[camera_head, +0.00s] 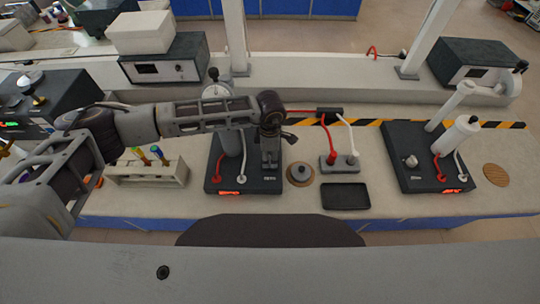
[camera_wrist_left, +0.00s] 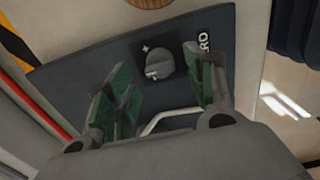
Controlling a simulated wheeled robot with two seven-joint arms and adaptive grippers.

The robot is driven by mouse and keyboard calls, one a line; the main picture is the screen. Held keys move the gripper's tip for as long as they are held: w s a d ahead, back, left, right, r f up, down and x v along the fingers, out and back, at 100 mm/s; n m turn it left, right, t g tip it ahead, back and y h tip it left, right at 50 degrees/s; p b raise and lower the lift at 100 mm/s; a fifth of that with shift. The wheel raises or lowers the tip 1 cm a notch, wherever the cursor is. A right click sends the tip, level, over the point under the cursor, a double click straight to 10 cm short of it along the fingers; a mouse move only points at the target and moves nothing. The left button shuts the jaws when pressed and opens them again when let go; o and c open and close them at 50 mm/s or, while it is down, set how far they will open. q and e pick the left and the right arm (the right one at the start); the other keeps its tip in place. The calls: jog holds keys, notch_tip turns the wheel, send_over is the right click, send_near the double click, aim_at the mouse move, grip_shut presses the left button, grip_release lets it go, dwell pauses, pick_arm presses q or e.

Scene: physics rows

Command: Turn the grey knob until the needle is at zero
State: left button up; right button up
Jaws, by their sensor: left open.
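The grey knob (camera_wrist_left: 160,63) sits on a black square plate on the dark instrument box (camera_wrist_left: 75,60). A partly covered label on the box ends in "RO". My left gripper (camera_head: 270,157) is over the box's right part in the head view. In the left wrist view its green-padded fingers are apart, one on each side of the knob, with no clear contact. In the head view the gripper hides the knob, and the box (camera_head: 214,183) shows below it. My right gripper is not in view.
A similar instrument (camera_head: 420,172) is farther right.

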pick_arm(q)
jog(key=shift+f, duration=0.85)
jog(key=shift+c, duration=0.3)
jog(key=c, duration=0.9)
